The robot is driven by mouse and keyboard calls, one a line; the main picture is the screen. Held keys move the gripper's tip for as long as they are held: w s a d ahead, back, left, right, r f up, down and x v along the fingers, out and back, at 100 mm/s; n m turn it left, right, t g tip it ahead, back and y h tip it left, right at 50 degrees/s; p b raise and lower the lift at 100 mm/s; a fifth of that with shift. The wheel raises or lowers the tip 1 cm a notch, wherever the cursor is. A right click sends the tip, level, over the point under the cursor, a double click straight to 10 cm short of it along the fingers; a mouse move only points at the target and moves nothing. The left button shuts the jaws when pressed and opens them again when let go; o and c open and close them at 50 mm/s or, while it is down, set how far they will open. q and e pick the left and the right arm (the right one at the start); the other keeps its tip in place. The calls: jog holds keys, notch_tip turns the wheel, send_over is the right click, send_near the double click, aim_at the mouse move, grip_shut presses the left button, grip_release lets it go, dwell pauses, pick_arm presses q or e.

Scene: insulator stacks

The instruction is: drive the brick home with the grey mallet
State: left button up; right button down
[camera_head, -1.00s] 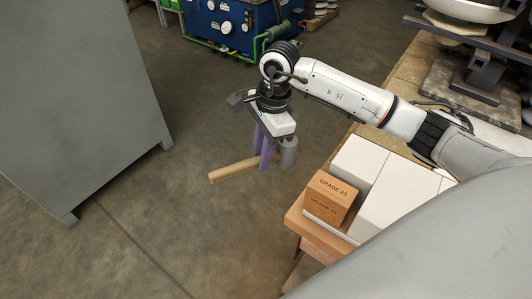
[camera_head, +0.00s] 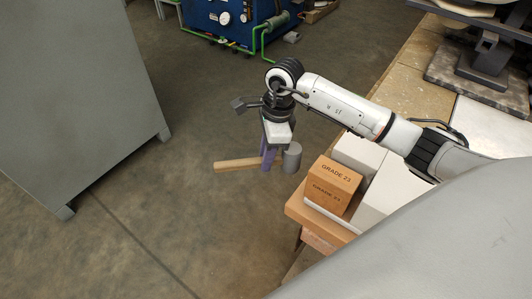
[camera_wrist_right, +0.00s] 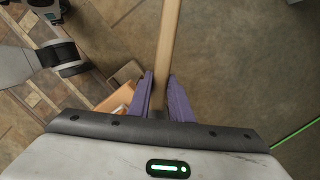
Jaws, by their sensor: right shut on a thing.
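The grey mallet has a grey cylindrical head (camera_head: 291,158) and a pale wooden handle (camera_head: 232,165). My right gripper (camera_head: 268,158) has its purple fingers shut on the handle close to the head. The mallet is held in the air, left of the brick, with the handle pointing left. In the wrist view the handle (camera_wrist_right: 168,40) runs up from between the fingers (camera_wrist_right: 163,98). The orange-brown brick (camera_head: 332,186), marked GRADE 23, sits among white blocks at the near-left end of the bench. The mallet head is apart from it. My left gripper is out of view.
White blocks (camera_head: 358,153) stand behind and right of the brick. A pale strip (camera_head: 331,217) lies along its near side on the orange-brown ledge (camera_head: 296,208). A grey cabinet (camera_head: 70,100) stands at left. Open floor lies between cabinet and bench.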

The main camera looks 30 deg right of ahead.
notch_tip(320, 180, down, 2)
jog(key=shift+f+b, duration=0.1)
jog(key=shift+b, duration=0.45)
jog(key=shift+f, duration=0.35)
jog(key=shift+s+d+r, duration=0.2)
jog(key=shift+s+r, duration=0.1)
jog(key=shift+s, duration=0.05)
jog(key=shift+s+d+p, duration=0.15)
jog(key=shift+s+p, duration=0.15)
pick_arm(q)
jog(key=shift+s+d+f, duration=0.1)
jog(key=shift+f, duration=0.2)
pick_arm(e)
jog(key=shift+s+d, duration=0.15)
jog(key=shift+s, duration=0.45)
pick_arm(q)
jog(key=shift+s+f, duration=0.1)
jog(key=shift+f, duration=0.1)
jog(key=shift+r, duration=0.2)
pick_arm(e)
jog(key=shift+s+d, duration=0.1)
jog(key=shift+s, duration=0.05)
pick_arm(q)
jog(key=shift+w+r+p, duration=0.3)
pick_arm(e)
jog(key=shift+s+d, duration=0.15)
jog(key=shift+s, duration=0.2)
